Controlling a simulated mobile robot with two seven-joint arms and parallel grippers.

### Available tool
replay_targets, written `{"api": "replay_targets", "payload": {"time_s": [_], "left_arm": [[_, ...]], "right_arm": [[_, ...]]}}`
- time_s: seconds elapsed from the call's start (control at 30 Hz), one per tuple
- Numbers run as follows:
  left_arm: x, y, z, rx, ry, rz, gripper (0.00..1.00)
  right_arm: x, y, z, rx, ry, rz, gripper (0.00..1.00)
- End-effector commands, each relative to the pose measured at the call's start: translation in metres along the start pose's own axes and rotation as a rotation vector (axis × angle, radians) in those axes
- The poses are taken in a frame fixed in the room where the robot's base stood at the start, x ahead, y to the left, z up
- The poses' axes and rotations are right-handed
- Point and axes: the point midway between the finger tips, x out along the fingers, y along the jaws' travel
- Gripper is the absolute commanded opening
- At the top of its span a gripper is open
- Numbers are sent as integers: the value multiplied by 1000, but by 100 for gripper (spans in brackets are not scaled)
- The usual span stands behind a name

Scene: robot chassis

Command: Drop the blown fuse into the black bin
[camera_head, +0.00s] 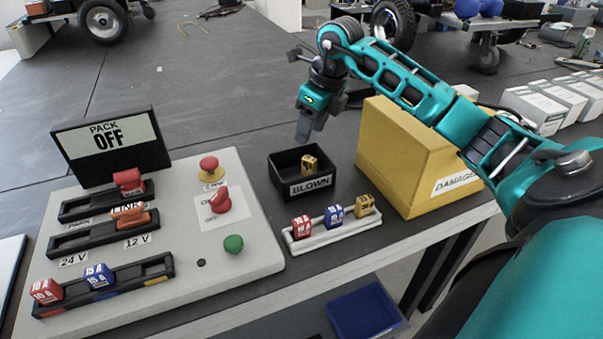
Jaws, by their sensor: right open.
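The small black bin (284,183), labelled BLOWN, stands on the table right of the grey control panel. A yellow-brown fuse (310,162) is inside it, near its right front corner, with its lower part hidden by the front wall. My right gripper (313,125) is open and empty, pointing down above and behind the bin, apart from the fuse. My left gripper is out of view.
A white tray (318,241) holds red, blue and yellow fuses in front of the bin. A yellow box (388,168) marked DAMAGED stands to the right. The grey panel (170,271) carries fuse slots, switches and an upright PACK OFF display (108,139).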

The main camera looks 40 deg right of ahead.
Motion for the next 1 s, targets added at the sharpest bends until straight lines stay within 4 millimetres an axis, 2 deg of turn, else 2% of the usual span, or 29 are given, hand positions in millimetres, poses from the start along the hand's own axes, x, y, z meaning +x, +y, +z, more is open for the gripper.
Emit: {"api": "replay_targets", "payload": {"time_s": [0.2,0.33,0.8,1.0], "left_arm": [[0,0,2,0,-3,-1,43],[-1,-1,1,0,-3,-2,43],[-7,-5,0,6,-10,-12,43],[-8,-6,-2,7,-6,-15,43]], "right_arm": [[-1,0,0,0,0,0,50],[-11,0,1,-1,-2,-2,50],[-107,-1,1,1,-3,-3,50],[-127,0,0,0,-1,-1,50]]}}
